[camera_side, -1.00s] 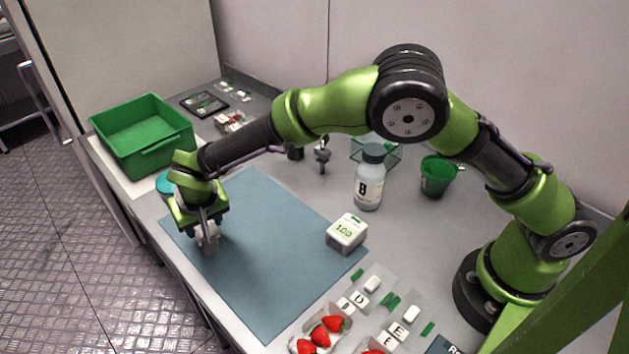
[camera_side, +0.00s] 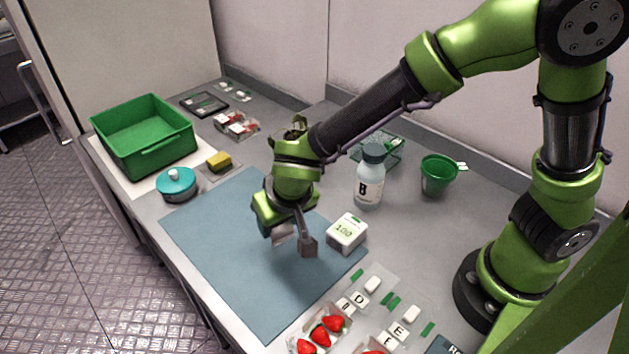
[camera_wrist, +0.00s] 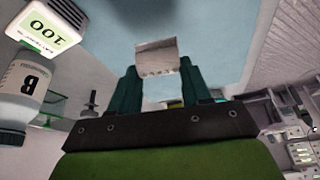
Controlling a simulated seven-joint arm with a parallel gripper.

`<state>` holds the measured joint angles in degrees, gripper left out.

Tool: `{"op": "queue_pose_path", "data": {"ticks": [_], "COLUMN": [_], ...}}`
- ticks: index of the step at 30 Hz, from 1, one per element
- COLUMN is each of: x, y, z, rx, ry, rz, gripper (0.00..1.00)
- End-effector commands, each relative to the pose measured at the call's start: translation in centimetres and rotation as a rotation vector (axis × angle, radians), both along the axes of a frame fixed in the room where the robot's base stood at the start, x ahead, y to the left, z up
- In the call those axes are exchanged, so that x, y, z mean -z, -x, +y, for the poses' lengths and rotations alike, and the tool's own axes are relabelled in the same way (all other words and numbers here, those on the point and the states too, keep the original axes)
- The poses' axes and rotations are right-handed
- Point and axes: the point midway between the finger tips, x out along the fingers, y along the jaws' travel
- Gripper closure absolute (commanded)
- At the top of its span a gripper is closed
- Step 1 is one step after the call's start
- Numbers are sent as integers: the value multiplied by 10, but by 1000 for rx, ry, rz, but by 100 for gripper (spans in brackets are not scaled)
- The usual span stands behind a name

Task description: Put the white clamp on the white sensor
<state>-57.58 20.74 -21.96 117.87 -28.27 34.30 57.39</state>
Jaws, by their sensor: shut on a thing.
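The white sensor (camera_side: 346,234) is a small white box with a green "100" readout, upright on the right part of the blue mat (camera_side: 240,262). It also shows at the upper left of the wrist view (camera_wrist: 50,28). My gripper (camera_side: 295,241) is above the mat, just left of the sensor and apart from it. In the wrist view a small pale block, which I take for the white clamp (camera_wrist: 157,56), is between the fingertips, and my gripper is shut on it. In the side view the clamp is hard to tell from the grey fingers.
A white bottle marked B (camera_side: 369,180) stands behind the sensor, with a green cup (camera_side: 438,174) to its right. Strawberries (camera_side: 323,331) and letter tiles lie at the front. A teal pot (camera_side: 177,184) and a green bin (camera_side: 150,153) are at left. The mat's left part is clear.

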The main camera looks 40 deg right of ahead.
Motion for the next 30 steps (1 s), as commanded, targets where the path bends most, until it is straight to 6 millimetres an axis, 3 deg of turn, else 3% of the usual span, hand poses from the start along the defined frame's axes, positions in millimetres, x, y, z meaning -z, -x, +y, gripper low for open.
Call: {"op": "queue_pose_path", "data": {"ticks": [7, 12, 17, 21, 30], "x": [-34, -55, -66, -61, -22], "y": [8, 32, 56, 66, 67], "z": [-49, -87, -106, -110, -110], "rx": [414, 873, 1209, 1337, 1356], "ry": [-3, -3, -1, 5, 4], "rz": [-3, -2, -1, 0, 0], "gripper": [81, 81, 81, 81, 81]}}
